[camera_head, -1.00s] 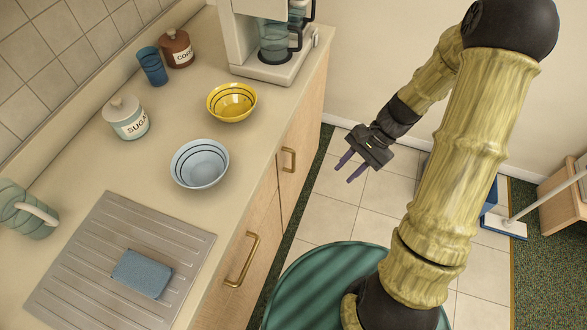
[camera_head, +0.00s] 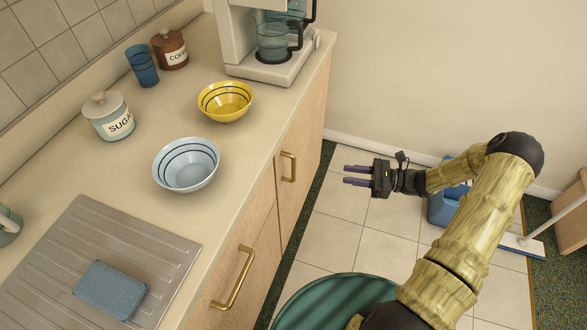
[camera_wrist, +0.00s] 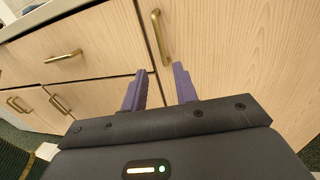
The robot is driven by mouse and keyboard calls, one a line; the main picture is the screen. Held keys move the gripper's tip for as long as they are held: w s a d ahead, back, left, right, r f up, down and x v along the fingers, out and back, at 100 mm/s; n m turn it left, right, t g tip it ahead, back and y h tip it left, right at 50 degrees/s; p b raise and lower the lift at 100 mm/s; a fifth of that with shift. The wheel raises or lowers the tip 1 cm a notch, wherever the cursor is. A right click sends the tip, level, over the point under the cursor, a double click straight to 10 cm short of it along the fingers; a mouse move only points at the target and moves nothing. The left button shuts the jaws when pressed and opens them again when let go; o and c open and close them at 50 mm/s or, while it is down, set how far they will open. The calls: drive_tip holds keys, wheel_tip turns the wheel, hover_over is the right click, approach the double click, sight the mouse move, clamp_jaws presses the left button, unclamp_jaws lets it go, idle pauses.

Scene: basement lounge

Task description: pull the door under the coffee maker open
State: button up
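The white coffee maker (camera_head: 268,62) stands at the far end of the counter. Below it is a light wood door (camera_head: 305,143) with a vertical brass handle (camera_head: 288,166) near its left edge. The door looks shut, flush with the cabinet front. In the wrist view, the door (camera_wrist: 235,50) fills the upper right, and its handle (camera_wrist: 159,36) shows beyond the fingers. My gripper (camera_head: 344,175) is open and empty, right of the handle, pointing left at the cabinet with a clear gap. Its two purple fingers are apart in the wrist view (camera_wrist: 160,88).
A brass drawer handle (camera_head: 233,277) sticks out on the nearer cabinet front. A green round thing (camera_head: 335,300) stands on the floor near the cabinet. A blue bin (camera_head: 445,207) and a mop (camera_head: 522,245) are right of my gripper. Tiled floor lies clear between gripper and door.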

sight(293, 178)
drive_tip(key=w+a, duration=0.1)
drive_tip(key=a, duration=1)
drive_tip(key=w+a, duration=0.1)
drive_tip(key=a, duration=0.5)
drive_tip(key=shift+w+a+p, duration=0.15)
drive_tip(key=shift+w+p, duration=0.15)
drive_tip(key=shift+p, duration=0.05)
clamp_jaws()
